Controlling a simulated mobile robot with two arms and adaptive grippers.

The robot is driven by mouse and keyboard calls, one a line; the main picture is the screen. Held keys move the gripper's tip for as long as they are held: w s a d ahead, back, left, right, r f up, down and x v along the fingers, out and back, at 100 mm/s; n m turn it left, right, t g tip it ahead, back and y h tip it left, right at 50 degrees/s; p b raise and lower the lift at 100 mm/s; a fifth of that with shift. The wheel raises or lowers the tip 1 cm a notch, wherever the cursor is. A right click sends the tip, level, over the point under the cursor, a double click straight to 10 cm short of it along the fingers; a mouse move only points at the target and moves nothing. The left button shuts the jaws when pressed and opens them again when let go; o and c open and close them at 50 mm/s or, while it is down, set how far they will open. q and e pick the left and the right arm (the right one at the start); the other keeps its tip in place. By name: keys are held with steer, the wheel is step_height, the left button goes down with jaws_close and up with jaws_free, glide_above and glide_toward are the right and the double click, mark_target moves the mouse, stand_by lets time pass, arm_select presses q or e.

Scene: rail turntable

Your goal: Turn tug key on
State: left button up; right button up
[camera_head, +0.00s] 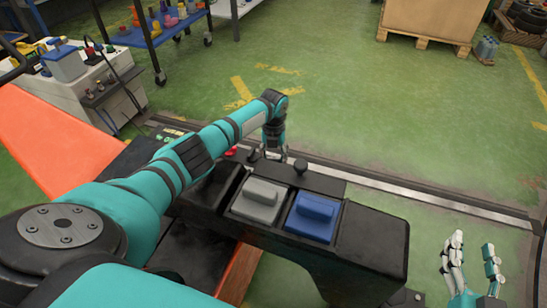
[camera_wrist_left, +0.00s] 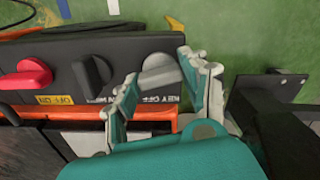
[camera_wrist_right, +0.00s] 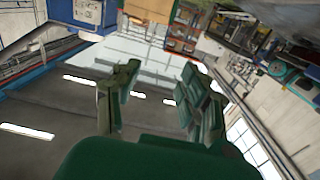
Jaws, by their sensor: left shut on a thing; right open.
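The tug key is a grey knob (camera_wrist_left: 160,75) on the dark panel in the left wrist view, above a "KEY OFF ON" label (camera_wrist_left: 150,99) that shows upside down. My left gripper (camera_head: 274,149) is shut on the key, with one finger on each side of it. In the head view the gripper is small and hides the key. The knob's grip is slightly slanted in the wrist view. My right gripper (camera_head: 474,247) is open and empty, to the right of the console; its two fingers also show apart in the right wrist view (camera_wrist_right: 160,85).
Beside the key are a black knob (camera_wrist_left: 91,74) and a red knob (camera_wrist_left: 26,74). The console (camera_head: 370,245) carries a grey rocker (camera_head: 259,201) and a blue rocker (camera_head: 313,216). A black post (camera_wrist_left: 270,110) stands right of my left gripper. Green floor (camera_head: 370,120) lies clear beyond.

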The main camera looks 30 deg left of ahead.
mark_target(274, 157)
arm_select(q)
steer(key=shift+m, duration=1.6)
arm_select(e)
steer(key=shift+a+r+t+y, duration=0.1)
steer(key=shift+r+t+y, duration=0.3)
steer(key=shift+r, duration=0.45)
arm_select(q)
steer(key=o, duration=1.2)
steer(key=shift+c, duration=0.2)
step_height(274, 157, up, 12)
steer(key=shift+r, duration=0.1)
